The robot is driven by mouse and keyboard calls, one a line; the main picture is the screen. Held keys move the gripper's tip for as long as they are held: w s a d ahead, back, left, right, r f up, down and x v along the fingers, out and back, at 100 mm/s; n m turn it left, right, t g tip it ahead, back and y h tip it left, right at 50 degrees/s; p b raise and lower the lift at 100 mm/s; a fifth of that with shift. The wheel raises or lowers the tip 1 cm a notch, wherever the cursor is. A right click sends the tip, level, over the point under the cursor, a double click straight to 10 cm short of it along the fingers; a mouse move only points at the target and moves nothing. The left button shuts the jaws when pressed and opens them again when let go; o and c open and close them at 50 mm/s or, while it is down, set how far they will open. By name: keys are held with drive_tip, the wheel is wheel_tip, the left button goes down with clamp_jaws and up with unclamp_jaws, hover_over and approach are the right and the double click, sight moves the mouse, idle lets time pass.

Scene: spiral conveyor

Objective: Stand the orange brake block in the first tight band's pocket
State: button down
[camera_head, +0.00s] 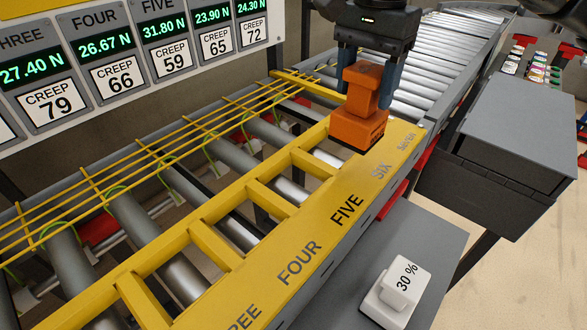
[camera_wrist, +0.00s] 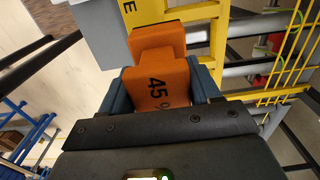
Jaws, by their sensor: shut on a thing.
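My gripper (camera_head: 368,88) is shut on the orange brake block (camera_head: 359,128), which has a narrow upper part and a wider foot. The block hangs upright over the yellow pocket frame (camera_head: 283,262), near the SIX and SEVEN labels; the gap beneath it is hard to judge. In the wrist view, the block (camera_wrist: 160,92) shows "45 %" between my blue-grey fingers. The frame has pockets between crossbars, labelled THREE, FOUR, FIVE, SIX and SEVEN. The pocket (camera_head: 284,188) left of the block looks empty. The block hides part of the frame behind it.
A display board (camera_head: 120,62) reads 27.40, 26.67, 31.80, 23.90 and 24.30 N, with creep 79, 66, 59, 65 and 72. A white "30 %" block (camera_head: 399,287) stands on a grey shelf (camera_head: 440,245). Yellow guard rods (camera_head: 150,155) run behind the frame. A grey box (camera_head: 520,130) stands right.

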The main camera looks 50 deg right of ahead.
drive_tip(key=w+a+f+p, duration=0.3)
drive_tip(key=w+a+f, duration=0.3)
drive_tip(key=a+f, duration=0.2)
drive_tip(key=shift+w+f, duration=0.4)
drive_tip(key=shift+f, duration=0.7)
drive_tip(key=shift+a+f, duration=0.1)
drive_tip(key=shift+f, duration=0.05)
drive_tip(key=shift+c, duration=1.2)
unclamp_jaws()
wheel_tip(320, 180, up, 12)
drive_tip(key=b, duration=0.1)
